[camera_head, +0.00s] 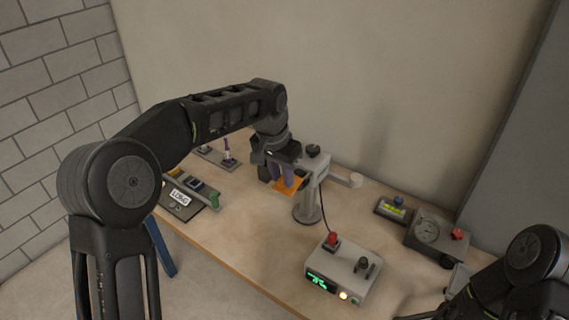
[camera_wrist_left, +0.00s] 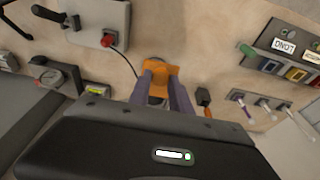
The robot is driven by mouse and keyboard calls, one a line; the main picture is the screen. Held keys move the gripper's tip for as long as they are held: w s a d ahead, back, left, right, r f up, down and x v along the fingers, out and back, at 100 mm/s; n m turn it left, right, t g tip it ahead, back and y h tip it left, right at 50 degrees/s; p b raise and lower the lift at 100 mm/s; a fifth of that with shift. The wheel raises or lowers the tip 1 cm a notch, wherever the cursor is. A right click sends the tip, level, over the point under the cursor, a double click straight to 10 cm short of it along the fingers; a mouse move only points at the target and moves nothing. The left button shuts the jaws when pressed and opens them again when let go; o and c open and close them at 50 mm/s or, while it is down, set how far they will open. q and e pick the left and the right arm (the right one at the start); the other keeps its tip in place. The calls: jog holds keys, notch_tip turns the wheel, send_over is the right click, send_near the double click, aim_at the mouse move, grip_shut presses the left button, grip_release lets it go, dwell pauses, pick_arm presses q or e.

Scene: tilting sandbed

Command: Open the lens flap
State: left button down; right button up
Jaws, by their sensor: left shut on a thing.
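An orange plate (camera_head: 290,186), which looks like the lens flap, is at the head of a grey post-mounted stand (camera_head: 308,202) in the middle of the table. My left gripper (camera_head: 282,182) reaches down to it from the left, its purple fingers shut on the orange plate. The left wrist view shows the plate (camera_wrist_left: 159,68) between and beyond the two fingers (camera_wrist_left: 163,88). How far the plate is turned is hard to tell. My right arm enters at the lower right of the head view; its gripper does not show.
A grey control box (camera_head: 343,267) with a red switch and green display stands in front of the stand, joined by a black cable. A gauge box (camera_head: 436,236) is at the right. A labelled panel (camera_head: 181,197) and a small rack (camera_head: 218,157) are at the left.

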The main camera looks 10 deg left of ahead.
aim_at(279, 184)
pick_arm(q)
jog(key=shift+w+r+g, duration=0.1)
jog(key=shift+g, duration=0.2)
jog(key=c, duration=1.2)
grip_release()
jog(key=r, duration=0.5)
jog(key=s+r+b, duration=0.1)
jog(key=r, duration=0.1)
jog(key=shift+a+r, duration=0.2)
jog(key=shift+r, duration=0.15)
jog(key=shift+s, duration=0.1)
